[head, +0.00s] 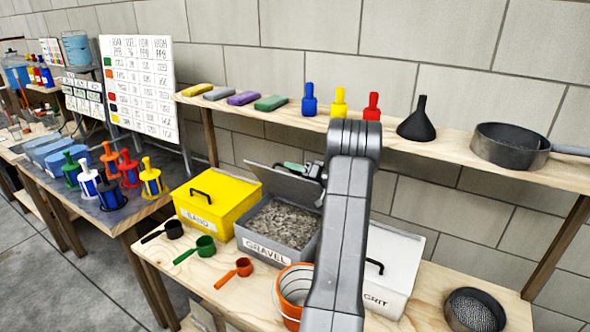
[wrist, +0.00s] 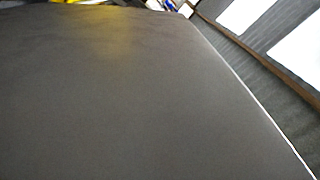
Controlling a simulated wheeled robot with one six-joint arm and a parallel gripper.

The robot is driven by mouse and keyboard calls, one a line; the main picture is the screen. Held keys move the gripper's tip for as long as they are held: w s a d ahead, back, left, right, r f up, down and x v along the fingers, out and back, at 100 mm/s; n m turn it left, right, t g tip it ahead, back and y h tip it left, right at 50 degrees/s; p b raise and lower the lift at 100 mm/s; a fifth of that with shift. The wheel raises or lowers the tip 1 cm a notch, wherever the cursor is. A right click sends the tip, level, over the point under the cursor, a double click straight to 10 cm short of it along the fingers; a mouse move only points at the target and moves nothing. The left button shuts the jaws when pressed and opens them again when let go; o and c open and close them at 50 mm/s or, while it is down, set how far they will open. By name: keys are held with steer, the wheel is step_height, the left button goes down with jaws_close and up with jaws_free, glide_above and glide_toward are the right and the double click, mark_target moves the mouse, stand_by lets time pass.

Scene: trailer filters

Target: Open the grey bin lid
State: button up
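The grey bin (head: 277,252), labelled GRAVEL, stands on the wooden table between the yellow bin and a white bin. Its grey lid (head: 275,180) is raised and tilted up at the back, and the grey gravel (head: 283,222) inside shows. My gripper (head: 307,170) is at the upper right part of the lid, close to or touching it. My arm hides part of the gripper and the bin's right side. In the wrist view a plain grey surface, apparently the lid (wrist: 130,100), fills most of the picture. The fingertips cannot be made out.
The yellow SAND bin (head: 215,205) is closed at left; the white GRIT bin (head: 395,265) is at right, partly behind my arm. Black, green (head: 196,250) and orange scoops (head: 234,272) and an orange bucket (head: 292,290) lie in front. A shelf (head: 440,145) with bottles runs above.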

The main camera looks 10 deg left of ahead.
steer(key=shift+c, duration=0.2)
jaws_close()
steer(key=shift+w+d+r+m+p, duration=0.15)
steer(key=shift+w+r+m+p, duration=0.2)
steer(key=shift+p, duration=0.25)
steer(key=shift+w+d+m+p, duration=0.35)
steer(key=shift+w+m+p, duration=0.15)
steer(key=shift+w, duration=0.25)
steer(key=shift+o, duration=0.2)
jaws_free()
